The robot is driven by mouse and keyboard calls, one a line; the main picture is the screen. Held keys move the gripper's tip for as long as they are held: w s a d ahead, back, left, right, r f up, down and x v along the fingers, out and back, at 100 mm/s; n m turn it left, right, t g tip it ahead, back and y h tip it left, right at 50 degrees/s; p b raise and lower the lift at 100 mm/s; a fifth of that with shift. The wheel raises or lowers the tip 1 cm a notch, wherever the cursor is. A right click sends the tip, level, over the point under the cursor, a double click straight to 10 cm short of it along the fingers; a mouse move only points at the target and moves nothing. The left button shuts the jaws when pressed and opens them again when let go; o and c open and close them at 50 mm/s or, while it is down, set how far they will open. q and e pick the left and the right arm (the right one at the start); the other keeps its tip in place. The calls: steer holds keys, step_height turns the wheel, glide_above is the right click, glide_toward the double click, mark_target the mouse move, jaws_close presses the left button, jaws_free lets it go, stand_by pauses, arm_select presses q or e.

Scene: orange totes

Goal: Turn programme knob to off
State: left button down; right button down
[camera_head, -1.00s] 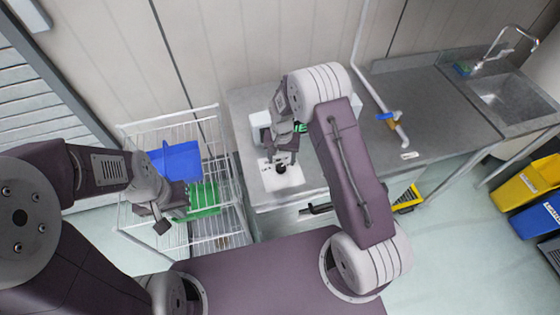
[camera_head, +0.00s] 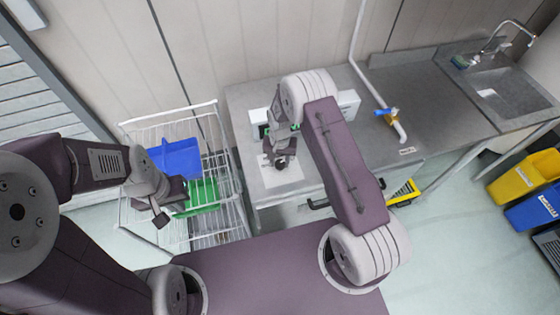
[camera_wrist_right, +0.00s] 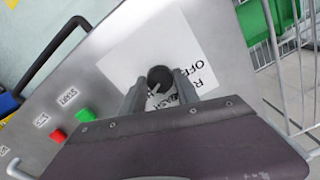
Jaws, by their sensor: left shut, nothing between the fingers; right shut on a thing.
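The programme knob (camera_wrist_right: 160,77) is black and round. It sits on a white printed label (camera_wrist_right: 196,48) on a grey metal panel, and part of the print, including "OFF" and "WASH", shows around it. My right gripper (camera_wrist_right: 160,86) has its two fingers on either side of the knob and is shut on it. In the head view my right gripper (camera_head: 279,159) is over the white label (camera_head: 284,179), hiding most of the knob. The knob's pointer direction cannot be made out. My left gripper (camera_head: 162,219) is shut and empty in front of the wire rack.
A green button (camera_wrist_right: 86,115) and a red button (camera_wrist_right: 57,136) sit beside the label. A dark bar handle (camera_wrist_right: 52,55) runs along the panel's edge. A wire rack (camera_head: 168,114) with blue and green bins stands left. A pipe with a blue valve (camera_head: 384,112) rises right.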

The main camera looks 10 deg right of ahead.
steer(key=shift+f+n+b, duration=0.1)
steer(key=shift+n+b, duration=0.5)
steer(key=shift+n, duration=0.5)
steer(key=n+b, duration=0.1)
steer(key=n, duration=0.2)
steer(key=shift+n, duration=0.3)
steer(key=n+b, duration=0.1)
steer(key=n, duration=0.2)
steer(key=shift+n+b, duration=0.3)
steer(key=shift+b, duration=0.1)
steer(key=n+b, duration=0.1)
steer(key=n, duration=0.2)
steer(key=shift+n, duration=0.3)
steer(key=n, duration=0.3)
steer(key=shift+n+b, duration=0.3)
steer(key=shift+b, duration=0.05)
steer(key=n, duration=0.3)
steer(key=shift+n+b, duration=0.3)
steer(key=n, duration=0.6)
steer(key=shift+b, duration=0.35)
steer(key=shift+n, duration=0.4)
